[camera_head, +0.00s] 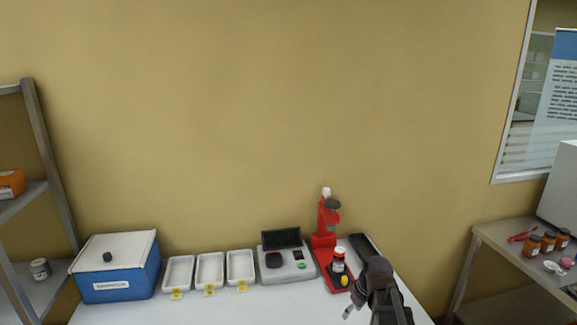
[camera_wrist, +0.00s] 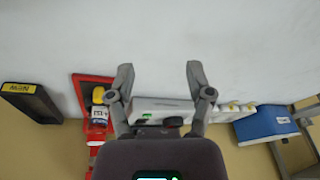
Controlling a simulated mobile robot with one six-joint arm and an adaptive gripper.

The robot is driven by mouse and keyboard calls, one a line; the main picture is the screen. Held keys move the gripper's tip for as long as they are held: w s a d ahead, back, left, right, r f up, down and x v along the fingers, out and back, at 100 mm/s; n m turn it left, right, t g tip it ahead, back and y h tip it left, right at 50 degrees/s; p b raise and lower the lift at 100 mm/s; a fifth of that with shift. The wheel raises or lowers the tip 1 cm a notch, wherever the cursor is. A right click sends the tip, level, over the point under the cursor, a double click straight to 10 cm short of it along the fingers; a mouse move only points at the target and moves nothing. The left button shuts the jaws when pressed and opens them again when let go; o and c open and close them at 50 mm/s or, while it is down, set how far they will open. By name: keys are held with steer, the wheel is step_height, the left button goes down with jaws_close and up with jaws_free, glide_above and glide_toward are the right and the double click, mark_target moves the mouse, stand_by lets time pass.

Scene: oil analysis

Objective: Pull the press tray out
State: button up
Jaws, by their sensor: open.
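The red press (camera_head: 329,222) stands near the back right of the white table. My gripper (camera_head: 350,309) is in front of the press, above the table's front part. Its fingers are spread and empty in the wrist view (camera_wrist: 159,67). How the tray joins the press is unclear.
A grey scale (camera_head: 286,262) stands left of the press. A long black tray (camera_wrist: 30,102) lies on the other side. Several white trays (camera_head: 210,270) and a blue box (camera_head: 118,276) are further left. The table's front shows free room.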

steer(key=s+f+m+b, duration=0.1)
steer(key=s+f+m, duration=0.1)
steer(key=s, duration=0.1)
steer(key=s+a+f+m+g+h+b, duration=0.1)
steer(key=s+f+m+b, duration=0.1)
steer(key=s, duration=0.1)
steer(key=s+a+f+m+h+b, duration=0.1)
steer(key=s+f+b, duration=0.1)
steer(key=s, duration=0.1)
steer(key=shift+s+f+m+g, duration=0.2)
steer(key=shift+m+g, duration=0.1)
steer(key=shift+m, duration=0.1)
steer(key=shift+s+f+m+h+b, duration=0.3)
steer(key=shift+s+m+b, duration=0.05)
steer(key=shift+s+m, duration=0.25)
steer(key=shift+a, duration=0.1)
stand_by(0.6)
steer(key=shift+c, duration=0.7)
